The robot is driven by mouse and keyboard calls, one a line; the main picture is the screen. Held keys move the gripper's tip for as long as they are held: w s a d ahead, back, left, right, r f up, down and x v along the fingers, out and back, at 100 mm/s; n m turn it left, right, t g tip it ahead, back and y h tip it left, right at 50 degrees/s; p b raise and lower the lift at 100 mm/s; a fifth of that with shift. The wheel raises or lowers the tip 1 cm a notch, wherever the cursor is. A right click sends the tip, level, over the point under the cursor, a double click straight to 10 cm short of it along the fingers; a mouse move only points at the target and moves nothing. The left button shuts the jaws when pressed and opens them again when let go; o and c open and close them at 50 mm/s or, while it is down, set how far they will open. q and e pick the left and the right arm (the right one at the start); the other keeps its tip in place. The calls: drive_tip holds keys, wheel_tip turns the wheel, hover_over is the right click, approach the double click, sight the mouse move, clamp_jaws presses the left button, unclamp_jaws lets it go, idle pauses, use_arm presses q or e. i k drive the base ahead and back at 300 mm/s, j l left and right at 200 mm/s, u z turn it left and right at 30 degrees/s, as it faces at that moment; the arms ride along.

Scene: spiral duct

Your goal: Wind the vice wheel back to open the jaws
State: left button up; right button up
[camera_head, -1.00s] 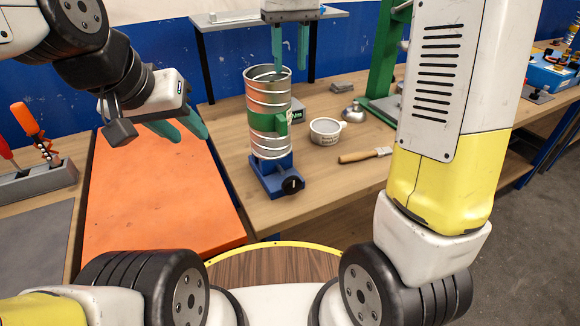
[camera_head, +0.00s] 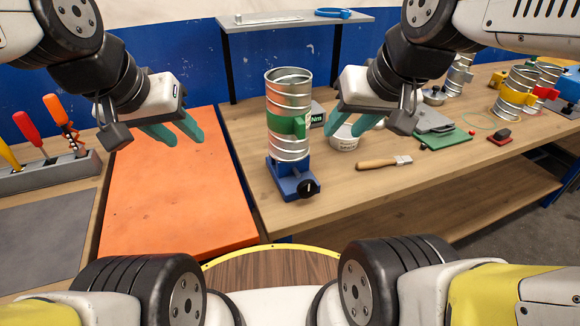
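The blue vice (camera_head: 288,180) stands on the wooden bench with its black wheel (camera_head: 308,188) at the front right. A silver spiral duct (camera_head: 287,90) stands upright in the vice; the jaws' grip on it is hidden. My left gripper (camera_head: 184,138) is open and empty above the orange mat, left of the duct. My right gripper (camera_head: 344,130) is open and empty, right of the duct and above the vice wheel's height. Neither gripper touches the wheel.
A white tub (camera_head: 344,141) sits partly behind my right gripper. The orange mat (camera_head: 175,200) is clear. A grey shelf (camera_head: 290,23) stands behind; more ducts (camera_head: 512,92) stand at the right.

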sight(307, 187)
drive_tip(key=l+u, duration=0.15)
drive_tip(key=u, duration=0.25)
drive_tip(key=l+u, duration=0.2)
drive_tip(key=u, duration=0.15)
drive_tip(key=l+u, duration=0.15)
drive_tip(key=u, duration=0.25)
drive_tip(key=k+l+u, duration=0.1)
drive_tip(key=u, duration=0.3)
drive_tip(key=k+l+u, duration=0.4)
drive_tip(key=k+l, duration=0.2)
drive_tip(key=l, duration=0.25)
drive_tip(key=k+l+u, duration=0.4)
drive_tip(key=k+l, duration=0.7)
drive_tip(key=k, duration=0.1)
